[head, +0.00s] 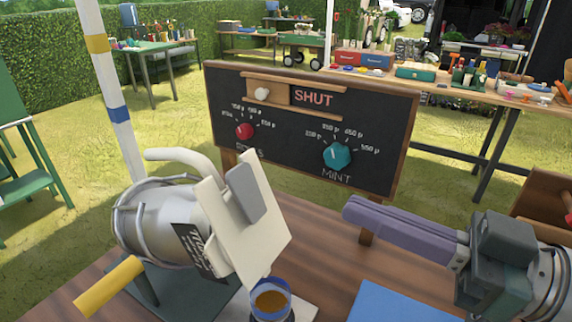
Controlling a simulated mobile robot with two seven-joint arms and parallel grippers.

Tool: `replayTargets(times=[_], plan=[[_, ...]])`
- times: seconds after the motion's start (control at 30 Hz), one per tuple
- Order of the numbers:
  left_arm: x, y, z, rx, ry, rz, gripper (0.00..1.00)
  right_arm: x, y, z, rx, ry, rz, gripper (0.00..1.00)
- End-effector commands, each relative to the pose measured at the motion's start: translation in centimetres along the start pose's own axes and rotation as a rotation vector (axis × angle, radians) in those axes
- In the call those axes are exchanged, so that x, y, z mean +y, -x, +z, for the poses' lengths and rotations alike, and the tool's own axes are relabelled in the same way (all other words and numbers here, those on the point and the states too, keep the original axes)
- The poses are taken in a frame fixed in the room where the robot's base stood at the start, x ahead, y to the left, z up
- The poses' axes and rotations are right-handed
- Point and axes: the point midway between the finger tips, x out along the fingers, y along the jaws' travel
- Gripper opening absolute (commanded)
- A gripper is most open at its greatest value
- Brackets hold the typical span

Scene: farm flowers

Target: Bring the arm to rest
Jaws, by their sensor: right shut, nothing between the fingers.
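My right gripper (352,212) comes in from the lower right. Its purple fingers are shut together and empty, above the brown table, in front of the chalkboard's lower right part. The black chalkboard (290,146) stands upright in a wooden frame. It carries a wooden slider with a pale knob (262,94) beside the word SHUT. Below are a red knob (244,131) and a teal knob (337,155), the teal one marked MINT, each ringed by chalk marks. I cannot make out my left gripper.
A silver drum-like device (170,222) with a cream plate and yellow handle stands at left. A blue-rimmed cup (271,301) with brown contents sits at the front. A blue flat sheet (400,305) lies below the right gripper. A laden table (455,95) is behind.

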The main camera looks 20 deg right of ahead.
Motion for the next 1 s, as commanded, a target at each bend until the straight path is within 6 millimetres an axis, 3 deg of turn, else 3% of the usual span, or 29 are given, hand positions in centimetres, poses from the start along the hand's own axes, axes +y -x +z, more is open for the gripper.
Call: replayTargets(times=[0.43,0.57,0.77,0.87,1.0], plan=[[-0.2,0.0,0.0,-0.001,-0.008,-0.006,0.0,0.1,-0.1,0.0,-0.002,0.001,0.008,0.0],[-0.2,0.1,0.0,-0.001,-0.007,-0.006,0.0,0.7,-0.8,0.4,-0.05,0.009,0.095,0.0],[-0.2,0.5,-0.1,0.0,-0.006,-0.005,0.0,2.6,-1.2,2.7,-0.297,0.006,0.374,0.0],[-0.2,0.7,-0.2,0.0,-0.005,-0.004,0.0,2.6,0.1,4.2,-0.479,-0.021,0.485,0.0],[-0.1,0.9,-0.3,0.001,-0.002,-0.001,0.0,0.8,3.0,5.9,-0.754,-0.083,0.565,0.0]])
